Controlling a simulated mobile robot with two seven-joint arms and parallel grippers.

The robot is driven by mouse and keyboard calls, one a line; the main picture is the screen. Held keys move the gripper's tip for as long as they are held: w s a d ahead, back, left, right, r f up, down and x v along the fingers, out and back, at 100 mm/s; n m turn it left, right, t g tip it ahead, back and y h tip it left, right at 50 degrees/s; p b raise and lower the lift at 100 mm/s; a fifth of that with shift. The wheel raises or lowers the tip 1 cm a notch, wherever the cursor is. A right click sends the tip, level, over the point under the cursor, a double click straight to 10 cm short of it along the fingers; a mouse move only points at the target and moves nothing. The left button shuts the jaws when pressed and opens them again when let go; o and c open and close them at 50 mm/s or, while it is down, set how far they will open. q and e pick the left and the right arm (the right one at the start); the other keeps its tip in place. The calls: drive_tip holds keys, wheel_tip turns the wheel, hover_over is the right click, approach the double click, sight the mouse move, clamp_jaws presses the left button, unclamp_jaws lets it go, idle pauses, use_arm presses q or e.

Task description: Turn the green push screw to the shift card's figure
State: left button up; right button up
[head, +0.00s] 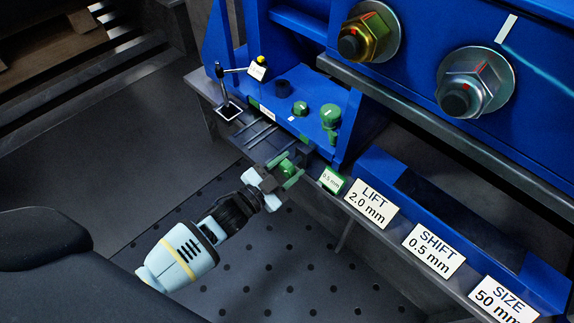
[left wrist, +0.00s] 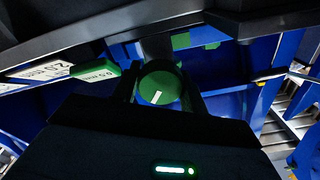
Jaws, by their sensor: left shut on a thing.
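The green push screw (head: 287,168) has a round green head, which shows in the left wrist view (left wrist: 152,79) with a white mark slanting slightly right of upright. My left gripper (head: 283,171) is shut on this head, one finger on each side. The gripper covers part of the head in the head view. The white shift card (head: 434,249) reads "SHIFT 0.5 mm" on the front ledge. A green-edged tag (head: 331,180) reading "0.5 mm" sits just right of the screw; it also shows in the left wrist view (left wrist: 95,70). My right gripper is not in view.
A lift card (head: 370,203) reads 2.0 mm and a size card (head: 501,300) reads 50 mm. Other green knobs (head: 330,115) stand behind the screw. A dial stand (head: 229,110) is at the back left. Large bolts (head: 367,38) are on the blue frame above.

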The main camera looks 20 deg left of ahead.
use_arm(q)
drive_tip(key=shift+m, duration=0.4)
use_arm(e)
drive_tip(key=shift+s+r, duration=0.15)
use_arm(q)
drive_tip(key=shift+m, duration=0.3)
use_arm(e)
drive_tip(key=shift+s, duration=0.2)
use_arm(q)
drive_tip(key=o, duration=0.8)
drive_tip(key=shift+o, duration=1)
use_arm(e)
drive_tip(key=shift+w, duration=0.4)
